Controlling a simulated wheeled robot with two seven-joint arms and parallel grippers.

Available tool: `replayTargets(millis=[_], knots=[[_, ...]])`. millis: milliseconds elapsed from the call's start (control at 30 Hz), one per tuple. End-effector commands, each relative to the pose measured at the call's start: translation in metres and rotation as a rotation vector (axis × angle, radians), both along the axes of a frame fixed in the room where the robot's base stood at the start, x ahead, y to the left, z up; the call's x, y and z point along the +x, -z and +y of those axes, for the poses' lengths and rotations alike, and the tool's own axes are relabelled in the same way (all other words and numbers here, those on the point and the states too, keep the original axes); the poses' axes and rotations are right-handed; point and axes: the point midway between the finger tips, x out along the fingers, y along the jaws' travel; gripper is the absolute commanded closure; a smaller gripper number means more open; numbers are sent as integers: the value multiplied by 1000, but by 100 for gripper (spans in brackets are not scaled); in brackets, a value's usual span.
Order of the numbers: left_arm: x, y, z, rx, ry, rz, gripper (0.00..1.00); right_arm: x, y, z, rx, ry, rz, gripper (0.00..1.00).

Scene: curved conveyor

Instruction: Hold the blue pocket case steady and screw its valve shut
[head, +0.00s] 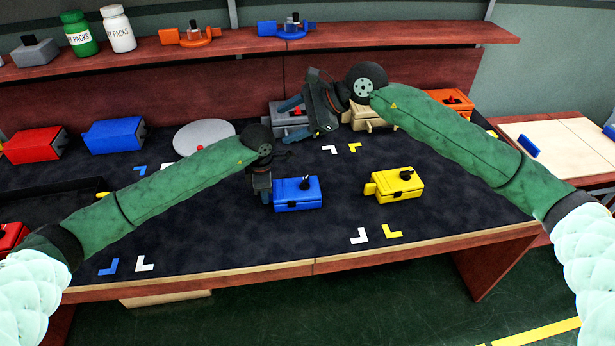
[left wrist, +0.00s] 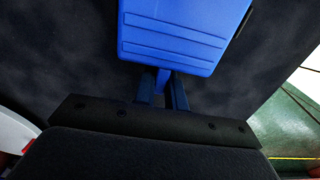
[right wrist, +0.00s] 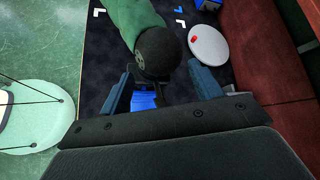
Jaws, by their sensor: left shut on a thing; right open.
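The blue pocket case (head: 298,195) sits in the middle of the dark table mat, with a black valve knob (head: 305,183) on its top. My left gripper (head: 265,193) is at the case's left side. In the left wrist view its fingers (left wrist: 163,92) are shut on a narrow blue tab at the end of the case (left wrist: 175,38). My right gripper (head: 306,118) is open and empty, raised behind the case. The right wrist view shows part of the blue case (right wrist: 143,99) between the open fingers (right wrist: 161,88); my left arm hides the rest.
A yellow case (head: 397,187) stands to the right. Grey (head: 288,120), tan (head: 370,118) and orange (head: 452,101) cases stand behind, near my right gripper. A round grey disc (head: 200,135), a blue case (head: 113,134) and a red case (head: 33,144) are at left.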

Motion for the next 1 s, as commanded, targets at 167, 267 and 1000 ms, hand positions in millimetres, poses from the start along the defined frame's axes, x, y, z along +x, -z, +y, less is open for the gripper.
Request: replayTargets(millis=[167,267,1000], knots=[[0,0,0,0,0,0,100,-6,53,-18,-211,155,150,36],[0,0,0,0,0,0,100,-4,69,-33,-300,273,222,36],[0,0,0,0,0,0,100,0,103,-75,-425,786,542,36]])
